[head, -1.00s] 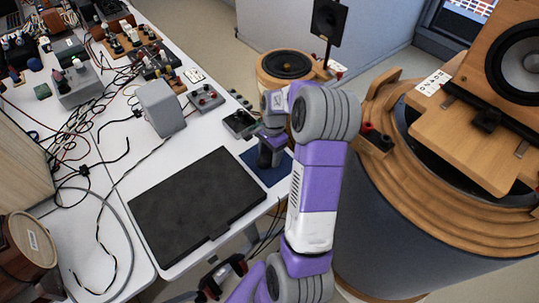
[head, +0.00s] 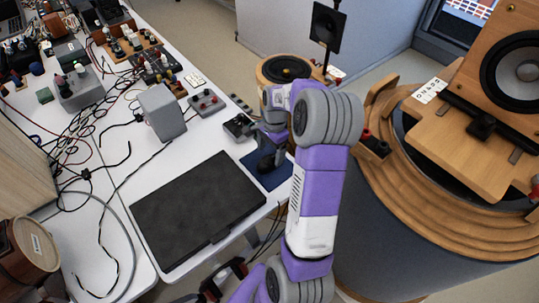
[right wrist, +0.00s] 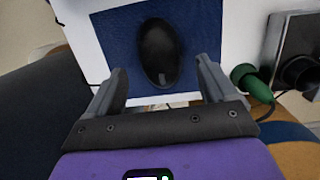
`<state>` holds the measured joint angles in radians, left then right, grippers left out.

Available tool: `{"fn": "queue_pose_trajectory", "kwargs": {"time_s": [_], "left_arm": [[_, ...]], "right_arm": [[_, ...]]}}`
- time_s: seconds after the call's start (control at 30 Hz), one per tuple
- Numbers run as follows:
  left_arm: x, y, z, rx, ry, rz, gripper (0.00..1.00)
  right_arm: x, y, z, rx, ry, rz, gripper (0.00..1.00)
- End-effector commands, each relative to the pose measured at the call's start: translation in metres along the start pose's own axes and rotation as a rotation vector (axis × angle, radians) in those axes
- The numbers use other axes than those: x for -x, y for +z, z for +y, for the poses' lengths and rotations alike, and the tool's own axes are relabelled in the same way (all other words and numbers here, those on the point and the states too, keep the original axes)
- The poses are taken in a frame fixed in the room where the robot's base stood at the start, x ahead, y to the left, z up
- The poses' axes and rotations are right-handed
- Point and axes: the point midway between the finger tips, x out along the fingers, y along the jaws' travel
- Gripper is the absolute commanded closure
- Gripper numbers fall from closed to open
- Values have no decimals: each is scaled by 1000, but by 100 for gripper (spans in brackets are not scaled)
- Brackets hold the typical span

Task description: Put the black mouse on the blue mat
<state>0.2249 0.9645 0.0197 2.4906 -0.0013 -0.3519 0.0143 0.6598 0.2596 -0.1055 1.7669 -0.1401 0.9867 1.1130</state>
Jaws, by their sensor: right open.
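The black mouse (right wrist: 158,52) lies on the blue mat (right wrist: 112,45) in the right wrist view, with blue showing all around it. In the head view the mouse (head: 266,163) is a small dark shape on the mat (head: 277,180), partly covered by my right gripper (head: 272,138). In the right wrist view my right gripper (right wrist: 160,68) is open, with one finger on each side of the mouse's near end and visible gaps between. I cannot tell its exact height above the mouse.
A black flat panel (head: 198,208) lies left of the mat on the white table (head: 118,165). A small dark box (head: 238,126) stands behind the mat, near a grey box (head: 161,112) and cables. A large round wooden speaker cabinet (head: 440,215) stands right of my arm.

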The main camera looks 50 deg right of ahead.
Motion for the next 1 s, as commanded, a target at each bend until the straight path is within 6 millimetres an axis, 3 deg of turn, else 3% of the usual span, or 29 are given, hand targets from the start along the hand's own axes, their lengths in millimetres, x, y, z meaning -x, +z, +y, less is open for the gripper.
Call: {"fn": "queue_pose_trajectory", "kwargs": {"time_s": [0.03,0.2,0.4,1.0], "left_arm": [[8,0,3,0,0,0,57],[20,1,8,0,0,0,57],[29,1,11,0,0,0,57],[30,1,11,0,0,0,57]], "right_arm": [[17,0,-1,0,-4,3,15],[53,0,-1,1,-3,2,15],[80,0,0,1,-1,1,15],[86,0,0,1,0,0,15]]}}
